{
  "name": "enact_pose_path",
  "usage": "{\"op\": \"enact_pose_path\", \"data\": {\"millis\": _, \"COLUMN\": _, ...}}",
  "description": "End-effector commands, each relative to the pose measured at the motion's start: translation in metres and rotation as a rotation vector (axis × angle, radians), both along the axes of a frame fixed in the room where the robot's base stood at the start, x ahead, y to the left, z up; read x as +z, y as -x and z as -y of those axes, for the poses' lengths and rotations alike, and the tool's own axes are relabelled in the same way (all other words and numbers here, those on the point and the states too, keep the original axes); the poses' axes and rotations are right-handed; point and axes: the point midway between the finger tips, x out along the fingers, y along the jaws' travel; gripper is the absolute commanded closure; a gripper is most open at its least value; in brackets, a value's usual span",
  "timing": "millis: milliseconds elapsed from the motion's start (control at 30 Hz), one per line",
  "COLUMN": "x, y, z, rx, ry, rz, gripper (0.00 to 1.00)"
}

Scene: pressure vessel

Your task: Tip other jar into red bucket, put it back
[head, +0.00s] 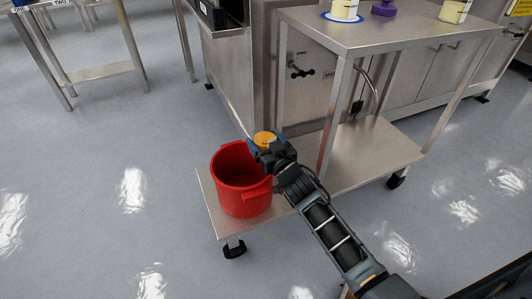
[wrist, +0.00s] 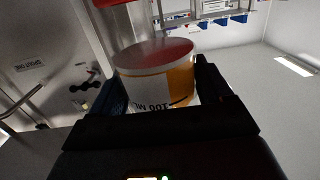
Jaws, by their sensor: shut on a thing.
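The red bucket (head: 240,180) stands upright on the left end of the cart's low shelf; the part of its inside that shows looks empty. My gripper (head: 265,143) is at the bucket's upper right rim, shut on a jar (head: 264,136) that shows as a small orange round. In the wrist view the jar (wrist: 155,78) sits between the two fingers, with a white label reading "100 ML", an orange side and a flat reddish end. I cannot tell how far it is tilted or whether it holds anything. Two more jars (head: 344,10) (head: 453,11) stand on the cart top.
The steel cart (head: 380,32) has a post beside my arm and a low shelf (head: 365,150). A blue ring (head: 328,15) lies under the left jar, and a purple object (head: 384,8) stands between the jars. The floor at left is clear up to another table (head: 95,72).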

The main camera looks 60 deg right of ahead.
Motion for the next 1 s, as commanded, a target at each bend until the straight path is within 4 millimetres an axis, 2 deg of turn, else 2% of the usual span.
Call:
{"op": "enact_pose_path", "data": {"millis": 33, "x": -0.013, "y": 0.002, "z": 0.006, "rx": -0.012, "ry": 0.001, "rz": 0.002, "gripper": 0.55}}
{"op": "enact_pose_path", "data": {"millis": 200, "x": -0.023, "y": 0.007, "z": 0.016, "rx": -0.032, "ry": 0.002, "rz": 0.001, "gripper": 0.55}}
{"op": "enact_pose_path", "data": {"millis": 700, "x": -0.023, "y": 0.008, "z": 0.017, "rx": -0.034, "ry": 0.003, "rz": 0.0, "gripper": 0.55}}
{"op": "enact_pose_path", "data": {"millis": 1000, "x": -0.021, "y": 0.004, "z": 0.011, "rx": -0.035, "ry": 0.177, "rz": -0.112, "gripper": 0.55}}
